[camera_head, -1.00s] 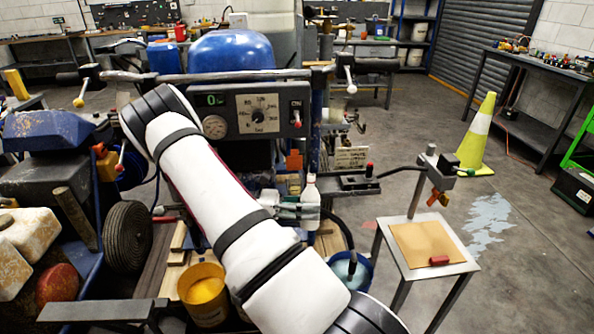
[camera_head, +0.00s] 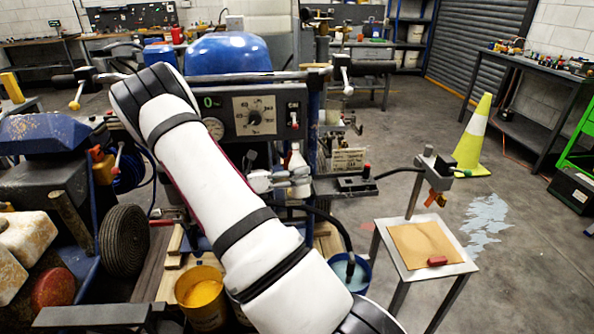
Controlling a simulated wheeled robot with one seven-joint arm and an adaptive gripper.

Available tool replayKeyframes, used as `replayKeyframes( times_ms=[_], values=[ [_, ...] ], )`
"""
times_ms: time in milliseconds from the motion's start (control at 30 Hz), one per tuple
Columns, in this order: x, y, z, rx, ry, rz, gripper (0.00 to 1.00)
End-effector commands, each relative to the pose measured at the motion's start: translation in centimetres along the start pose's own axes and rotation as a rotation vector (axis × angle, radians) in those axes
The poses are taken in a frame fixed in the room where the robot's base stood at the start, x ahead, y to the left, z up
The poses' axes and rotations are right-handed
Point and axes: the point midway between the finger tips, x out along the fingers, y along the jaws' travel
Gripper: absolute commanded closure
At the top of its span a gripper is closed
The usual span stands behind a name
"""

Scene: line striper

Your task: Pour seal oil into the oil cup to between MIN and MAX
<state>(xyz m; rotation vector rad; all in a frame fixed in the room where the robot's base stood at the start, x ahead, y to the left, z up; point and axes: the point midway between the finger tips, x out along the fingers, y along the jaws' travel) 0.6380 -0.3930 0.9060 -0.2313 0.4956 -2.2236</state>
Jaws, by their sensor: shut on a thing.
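A bucket of yellow paint (camera_head: 203,295) stands low left of my arm, and a blue bucket (camera_head: 350,270) stands right of it. A small metal stand (camera_head: 465,267) and a traffic cone (camera_head: 473,140) are at the right.

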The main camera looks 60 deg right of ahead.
Motion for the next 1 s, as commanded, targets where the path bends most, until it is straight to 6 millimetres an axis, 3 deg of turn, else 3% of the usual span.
replayKeyframes(
  times_ms=[667, 1000],
  values=[
    [0.1, -1.9, -2.4, -0.427, 0.001, -0.001, 0.93],
    [0.1, -2.5, -3.9, -0.74, 0.002, -0.001, 0.93]
  ],
)
